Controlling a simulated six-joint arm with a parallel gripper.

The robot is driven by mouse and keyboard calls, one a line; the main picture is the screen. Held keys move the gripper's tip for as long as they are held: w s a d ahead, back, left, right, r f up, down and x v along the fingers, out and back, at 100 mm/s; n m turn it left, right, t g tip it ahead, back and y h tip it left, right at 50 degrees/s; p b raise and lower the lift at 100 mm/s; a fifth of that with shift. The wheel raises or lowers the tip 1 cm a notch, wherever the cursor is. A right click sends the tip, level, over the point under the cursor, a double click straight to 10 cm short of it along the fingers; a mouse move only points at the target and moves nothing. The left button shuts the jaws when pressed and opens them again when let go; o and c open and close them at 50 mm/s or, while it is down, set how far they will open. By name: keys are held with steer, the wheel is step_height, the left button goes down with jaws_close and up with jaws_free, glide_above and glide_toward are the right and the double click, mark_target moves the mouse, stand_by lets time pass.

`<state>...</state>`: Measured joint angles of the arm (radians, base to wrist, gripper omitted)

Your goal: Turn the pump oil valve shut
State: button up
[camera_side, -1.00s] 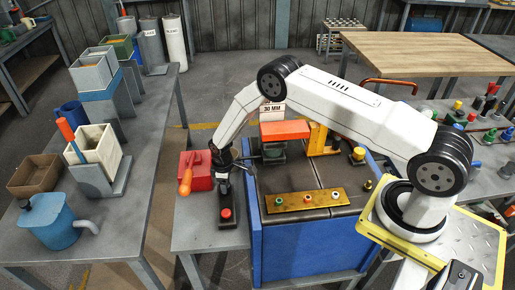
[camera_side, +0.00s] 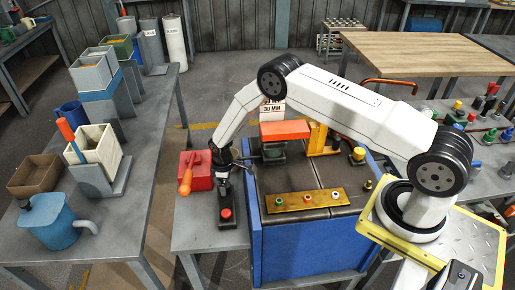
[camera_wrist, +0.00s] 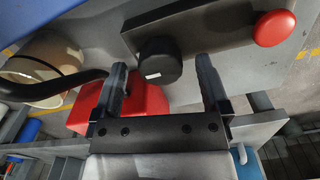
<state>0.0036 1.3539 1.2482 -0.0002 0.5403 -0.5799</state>
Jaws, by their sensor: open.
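A round black knob (camera_wrist: 160,60) with a small white mark stands on a dark panel (camera_wrist: 192,22) in the wrist view. No label shows whether this knob is the pump oil valve. My gripper (camera_wrist: 162,74) is open, with one finger on each side of the knob's near part; contact cannot be told. In the side view my gripper (camera_side: 223,166) points down at the rear end of the control box (camera_side: 227,196), and the knob is mostly hidden there.
A red push button (camera_wrist: 274,28) sits on the same panel, also visible in the side view (camera_side: 226,213). A red box (camera_side: 200,162) with an orange-handled tool (camera_side: 186,184) stands close left of my gripper. The blue-sided bench (camera_side: 300,245) is to the right.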

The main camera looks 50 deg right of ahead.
step_height(320, 180, up, 7)
steer(key=shift+f, duration=0.2)
steer(key=shift+r, duration=0.45)
steer(key=shift+s+r, duration=0.1)
steer(key=shift+r, duration=0.35)
steer(key=s+r+m+t, duration=0.2)
steer(key=s+r+m, duration=0.4)
steer(key=s+r, duration=1.4)
steer(key=s, duration=0.3)
steer(key=shift+s+r+m+t, duration=0.15)
steer(key=shift+r+m+t, duration=0.15)
steer(key=shift+a, duration=0.1)
